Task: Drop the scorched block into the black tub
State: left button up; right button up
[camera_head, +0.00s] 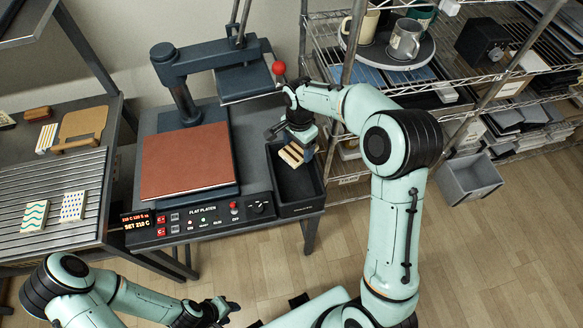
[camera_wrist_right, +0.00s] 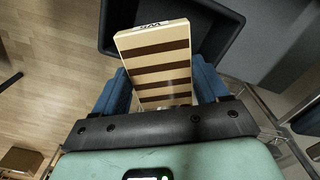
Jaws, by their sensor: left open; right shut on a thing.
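The scorched block (camera_head: 290,155) is cream with dark brown stripes. My right gripper (camera_head: 302,147) is shut on it and holds it over the black tub (camera_head: 318,208). In the right wrist view the block (camera_wrist_right: 157,62) sits between the two blue fingers of the gripper (camera_wrist_right: 162,88), with the tub (camera_wrist_right: 222,42) below it. The block looks tilted, and I cannot tell its exact height above the tub floor. My left gripper (camera_head: 222,309) is open and empty at the bottom of the head view, away from the tub.
The flat press with its brown platen (camera_head: 187,160) and red-knobbed lever (camera_head: 279,69) stands left of the tub. Two patterned blocks (camera_head: 34,215) (camera_head: 73,206) lie on the ribbed rack at left. A wire shelf with mugs (camera_head: 405,40) is behind right. A grey bin (camera_head: 470,180) stands on the floor.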

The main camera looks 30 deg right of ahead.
jog(key=shift+s+f, duration=0.2)
jog(key=shift+f, duration=0.25)
pick_arm(q)
jog(key=s+f+b, duration=0.2)
jog(key=f, duration=0.1)
jog(key=shift+s+f, duration=0.2)
jog(key=shift+s, duration=0.1)
pick_arm(e)
notch_tip(320, 180, down, 5)
jog(key=shift+r, duration=0.15)
jog(key=o, duration=1.1)
pick_arm(q)
jog(key=shift+w+r+p, duration=0.35)
jog(key=shift+w+r, duration=0.15)
jog(key=shift+r, duration=0.25)
pick_arm(e)
notch_tip(320, 180, up, 13)
jog(key=shift+r, duration=0.2)
